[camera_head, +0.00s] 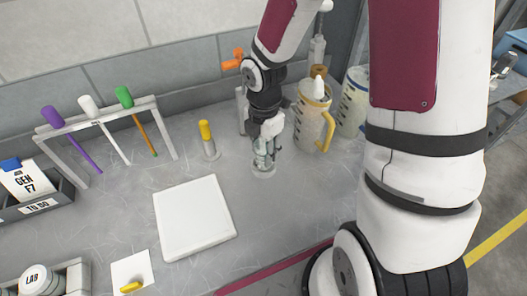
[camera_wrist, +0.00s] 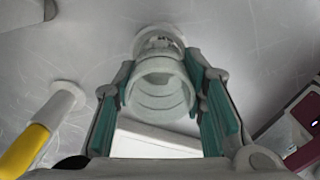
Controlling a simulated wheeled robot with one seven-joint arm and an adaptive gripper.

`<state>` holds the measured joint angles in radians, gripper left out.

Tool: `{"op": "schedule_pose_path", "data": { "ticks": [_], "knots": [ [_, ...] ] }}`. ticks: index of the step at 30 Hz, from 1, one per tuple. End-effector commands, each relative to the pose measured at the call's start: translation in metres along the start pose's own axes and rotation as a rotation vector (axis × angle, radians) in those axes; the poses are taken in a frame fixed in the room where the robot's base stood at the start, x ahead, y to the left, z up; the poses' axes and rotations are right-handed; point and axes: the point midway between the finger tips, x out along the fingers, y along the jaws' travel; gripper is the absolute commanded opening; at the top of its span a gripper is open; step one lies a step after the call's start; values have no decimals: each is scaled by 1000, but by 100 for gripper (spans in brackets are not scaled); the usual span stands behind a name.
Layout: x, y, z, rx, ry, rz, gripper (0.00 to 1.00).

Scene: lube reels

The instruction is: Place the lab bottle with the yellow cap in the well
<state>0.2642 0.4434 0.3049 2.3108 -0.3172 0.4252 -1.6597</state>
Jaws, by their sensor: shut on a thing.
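My gripper (camera_head: 266,152) points down at the bench and is shut on a pale, ribbed cylinder (camera_wrist: 160,90), which sits between its teal finger pads. No yellow cap shows on this cylinder. Below it a pale round base (camera_head: 263,173) is on or just above the bench; I cannot tell whether the two are joined. A yellow-topped upright piece (camera_head: 205,131) stands in a pale round foot to the left of my gripper; it also shows at the left of the wrist view (camera_wrist: 25,150). I cannot tell which thing is the well.
A white square plate (camera_head: 194,217) lies in front of my gripper. A rack (camera_head: 165,128) with purple, white and green-handled tools stands left. Measuring jugs (camera_head: 309,125) stand close on the right. A small yellow piece (camera_head: 131,288) lies on white paper. A box of jars (camera_head: 77,275) is at lower left.

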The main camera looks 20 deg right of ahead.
Motion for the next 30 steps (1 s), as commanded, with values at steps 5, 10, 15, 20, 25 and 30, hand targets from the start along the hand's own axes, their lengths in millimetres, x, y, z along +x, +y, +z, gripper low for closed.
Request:
{"op": "schedule_pose_path", "data": {
  "ticks": [5, 10, 15, 20, 25, 30],
  "knots": [
    [12, 0, 0, -1, 0, 0, 13],
    [12, 0, 0, 0, 0, 0, 13],
    [14, 0, 0, 0, 0, 0, 49],
    [14, 0, 0, 0, 0, 0, 58],
    [14, 0, 0, 0, 0, 1, 58],
    [2, 0, 1, 3, -2, 4, 58]
  ]
}}
